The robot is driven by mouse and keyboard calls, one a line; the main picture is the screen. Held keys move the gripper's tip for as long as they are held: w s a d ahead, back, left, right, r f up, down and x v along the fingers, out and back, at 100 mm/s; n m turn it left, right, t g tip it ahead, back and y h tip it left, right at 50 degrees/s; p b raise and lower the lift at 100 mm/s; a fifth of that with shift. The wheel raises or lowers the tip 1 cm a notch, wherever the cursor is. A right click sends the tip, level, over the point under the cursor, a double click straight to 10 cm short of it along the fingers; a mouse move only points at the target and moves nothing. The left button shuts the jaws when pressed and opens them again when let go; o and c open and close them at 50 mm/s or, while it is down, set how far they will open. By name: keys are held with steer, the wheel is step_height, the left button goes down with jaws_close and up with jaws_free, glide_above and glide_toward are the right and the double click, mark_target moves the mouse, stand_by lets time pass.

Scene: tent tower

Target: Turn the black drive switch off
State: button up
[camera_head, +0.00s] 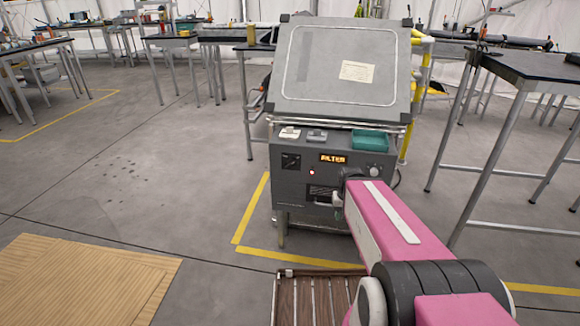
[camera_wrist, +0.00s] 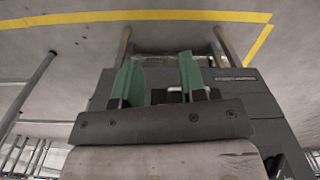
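A grey machine cabinet (camera_head: 290,190) stands ahead in the head view with a slanted lid on top. A black square switch plate (camera_head: 291,161) is at the left of its front panel; it looks like the drive switch, but its position and label are too small to read. My pink arm reaches to the right part of the panel and hides some of it. In the wrist view my gripper (camera_wrist: 160,65) has two green fingers, apart, with nothing clearly held between them. The cabinet front lies close behind the fingers. The switch cannot be made out there.
The panel has an orange lit display (camera_head: 333,159), a red light (camera_head: 312,172) and a round knob (camera_head: 375,171). A green tray (camera_head: 369,140) sits on the ledge. A tall table (camera_head: 530,67) stands close on the right.

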steer(key=w+a+t+y, duration=0.3)
steer(key=w+a+t, duration=0.5)
steer(key=a, duration=0.6)
steer(key=m+t+h, duration=0.6)
steer(key=m+t, duration=0.4)
steer(key=m, duration=0.1)
glide_toward(289, 166)
steer(key=w, duration=0.3)
steer(key=w+d, duration=0.1)
steer(key=w, duration=0.5)
steer(key=shift+w+d+r, duration=0.1)
steer(key=shift+d+r, duration=0.05)
steer(key=shift+d, duration=0.05)
jaws_close()
